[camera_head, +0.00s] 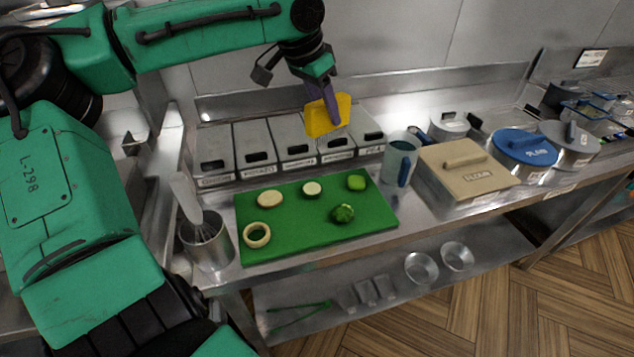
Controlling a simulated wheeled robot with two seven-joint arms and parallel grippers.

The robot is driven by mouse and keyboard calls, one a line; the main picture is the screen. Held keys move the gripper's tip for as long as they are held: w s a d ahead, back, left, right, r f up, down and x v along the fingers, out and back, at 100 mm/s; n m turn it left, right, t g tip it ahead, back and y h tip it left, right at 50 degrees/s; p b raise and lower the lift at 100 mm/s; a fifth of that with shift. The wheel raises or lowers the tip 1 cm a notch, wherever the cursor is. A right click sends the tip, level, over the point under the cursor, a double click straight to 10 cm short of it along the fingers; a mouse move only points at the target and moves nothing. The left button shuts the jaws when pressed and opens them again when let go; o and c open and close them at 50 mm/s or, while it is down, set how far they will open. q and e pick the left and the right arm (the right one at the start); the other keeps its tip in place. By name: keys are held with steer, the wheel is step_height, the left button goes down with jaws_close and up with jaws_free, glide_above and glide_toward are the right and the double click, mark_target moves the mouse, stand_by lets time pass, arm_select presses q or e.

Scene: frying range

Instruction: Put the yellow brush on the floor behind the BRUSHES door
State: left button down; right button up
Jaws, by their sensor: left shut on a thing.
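My left gripper (325,95) reaches in from the upper left and points down. It is shut on the yellow brush (341,106), a flat yellow piece whose far side is partly hidden by the fingers. The brush is held in the air over the row of lidded bins at the back of the counter. No BRUSHES door shows in this view. My right gripper is out of view.
Below are labelled bins (255,148) and a green board (300,226) with vegetable pieces. A whisk pot (207,245) stands left, a jug (398,160) and FLOUR box (470,178) right. A lower shelf (385,268) holds bowls. Wooden floor (540,265) at right is clear.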

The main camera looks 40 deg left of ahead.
arm_select(q)
steer(key=shift+w+a+f, duration=0.15)
steer(key=shift+f, duration=0.7)
steer(key=f, duration=0.5)
steer(key=s+f, duration=0.1)
steer(key=f, duration=0.5)
steer(key=d+f+b, duration=0.1)
steer(key=f, duration=0.4)
steer(key=shift+s+f, duration=0.25)
steer(key=shift+s, duration=0.15)
steer(key=shift+s+d+f, duration=0.1)
steer(key=shift+d+f, duration=0.05)
steer(key=shift+f, duration=0.3)
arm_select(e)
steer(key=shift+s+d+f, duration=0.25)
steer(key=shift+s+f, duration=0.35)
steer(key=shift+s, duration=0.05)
arm_select(q)
steer(key=c, duration=0.5)
jaws_free()
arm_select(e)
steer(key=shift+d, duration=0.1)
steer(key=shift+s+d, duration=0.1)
